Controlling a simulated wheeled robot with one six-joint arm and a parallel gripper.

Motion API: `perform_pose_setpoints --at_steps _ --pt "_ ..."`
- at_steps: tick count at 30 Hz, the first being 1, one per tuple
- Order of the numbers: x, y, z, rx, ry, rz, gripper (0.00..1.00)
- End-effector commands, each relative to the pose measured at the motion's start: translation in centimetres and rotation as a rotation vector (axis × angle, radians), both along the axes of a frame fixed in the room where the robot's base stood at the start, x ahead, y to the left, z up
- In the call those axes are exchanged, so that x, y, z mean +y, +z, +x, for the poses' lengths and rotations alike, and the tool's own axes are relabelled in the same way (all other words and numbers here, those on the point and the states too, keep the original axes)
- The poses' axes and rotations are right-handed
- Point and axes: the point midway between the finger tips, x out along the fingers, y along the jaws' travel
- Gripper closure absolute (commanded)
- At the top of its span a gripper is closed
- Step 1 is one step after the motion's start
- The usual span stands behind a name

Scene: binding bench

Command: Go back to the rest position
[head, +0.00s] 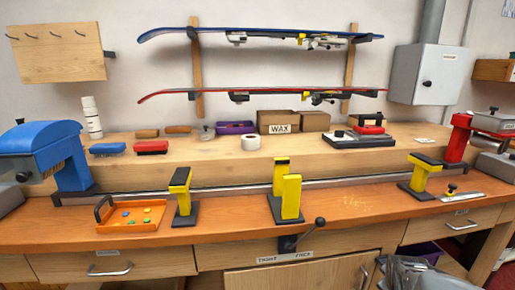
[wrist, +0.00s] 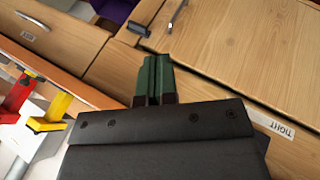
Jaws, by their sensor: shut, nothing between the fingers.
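My gripper (wrist: 153,62) shows in the wrist view, with its two dark green fingers together and nothing between them. It is in front of the wooden cabinet front (wrist: 225,60), apart from it as far as I can tell. The wrist picture is tilted, with the orange bench edge to the left.
The bench (head: 350,212) carries yellow-and-black clamp posts (head: 291,197), an orange tray (head: 132,216) and a blue vise-like end (head: 70,150). A crank handle (head: 319,222) sticks out at the front.

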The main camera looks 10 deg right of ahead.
Motion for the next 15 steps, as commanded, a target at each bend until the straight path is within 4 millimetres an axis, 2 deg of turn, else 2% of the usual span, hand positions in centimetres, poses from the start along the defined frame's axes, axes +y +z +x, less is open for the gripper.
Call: perform_pose_setpoints --at_steps 1,8,11,15 --pt "0.9 1.9 0.3 -0.007 -0.001 0.014 1.00" --pt "5.6 8.0 1.3 -0.033 -0.029 0.113 1.00" --pt "8.8 12.2 1.6 -0.041 -0.046 0.180 1.00" --pt "14.2 18.7 1.2 -0.040 -0.079 0.296 1.00"
